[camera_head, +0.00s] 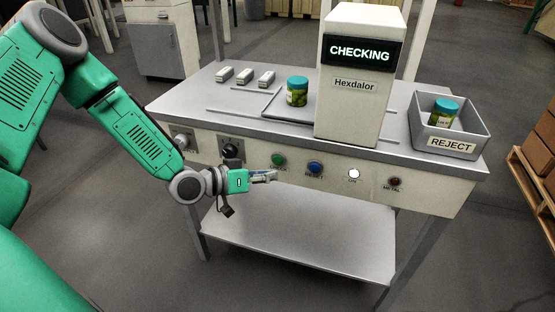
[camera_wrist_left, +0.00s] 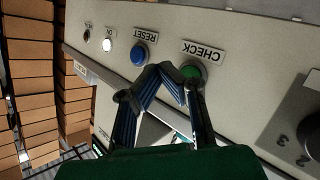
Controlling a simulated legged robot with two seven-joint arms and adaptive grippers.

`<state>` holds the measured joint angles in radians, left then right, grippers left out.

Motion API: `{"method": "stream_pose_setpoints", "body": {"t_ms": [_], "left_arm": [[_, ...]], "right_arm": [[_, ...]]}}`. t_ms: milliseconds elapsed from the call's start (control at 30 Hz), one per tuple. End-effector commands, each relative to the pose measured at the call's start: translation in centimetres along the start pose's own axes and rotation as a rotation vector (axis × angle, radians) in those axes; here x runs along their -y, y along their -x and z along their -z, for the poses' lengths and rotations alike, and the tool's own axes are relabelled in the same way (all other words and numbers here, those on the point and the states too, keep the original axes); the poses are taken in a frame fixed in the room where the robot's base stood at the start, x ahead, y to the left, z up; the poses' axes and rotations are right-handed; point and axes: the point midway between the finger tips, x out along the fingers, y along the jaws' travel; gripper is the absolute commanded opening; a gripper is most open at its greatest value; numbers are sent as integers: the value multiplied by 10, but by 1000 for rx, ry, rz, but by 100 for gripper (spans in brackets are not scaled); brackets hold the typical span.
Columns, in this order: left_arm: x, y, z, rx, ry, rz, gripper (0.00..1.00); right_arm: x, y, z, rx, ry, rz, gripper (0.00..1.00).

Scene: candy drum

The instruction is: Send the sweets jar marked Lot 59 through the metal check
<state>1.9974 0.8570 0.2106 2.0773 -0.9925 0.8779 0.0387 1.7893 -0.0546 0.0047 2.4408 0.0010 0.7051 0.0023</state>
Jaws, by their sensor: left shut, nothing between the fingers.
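A similar jar (camera_head: 443,113) is in the grey REJECT bin (camera_head: 472,131). Both labels are too small to read. My left gripper (camera_head: 270,176) is shut and empty at the front panel, below the green CHECK button (camera_head: 278,160). In the left wrist view the fingertips (camera_wrist_left: 166,73) are beside the green button (camera_wrist_left: 194,74), partly covering it; contact cannot be told. My right gripper is out of view.
Several small white blocks (camera_head: 245,76) lie at the table's back left. Boxes on a pallet (camera_head: 540,150) stand at right.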

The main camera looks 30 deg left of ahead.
Motion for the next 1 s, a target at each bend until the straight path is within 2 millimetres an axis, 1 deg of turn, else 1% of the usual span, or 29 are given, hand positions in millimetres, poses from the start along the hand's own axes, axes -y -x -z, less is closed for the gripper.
{"method": "stream_pose_setpoints", "body": {"t_ms": [100, 300, 1000], "left_arm": [[-7, 9, -6, 2, 1, 0, 0], [-13, 17, -12, 1, 0, 0, 0], [-13, 18, -13, 0, -1, 0, 0]], "right_arm": [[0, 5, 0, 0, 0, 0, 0], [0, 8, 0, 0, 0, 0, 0], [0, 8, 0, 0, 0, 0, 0]]}}
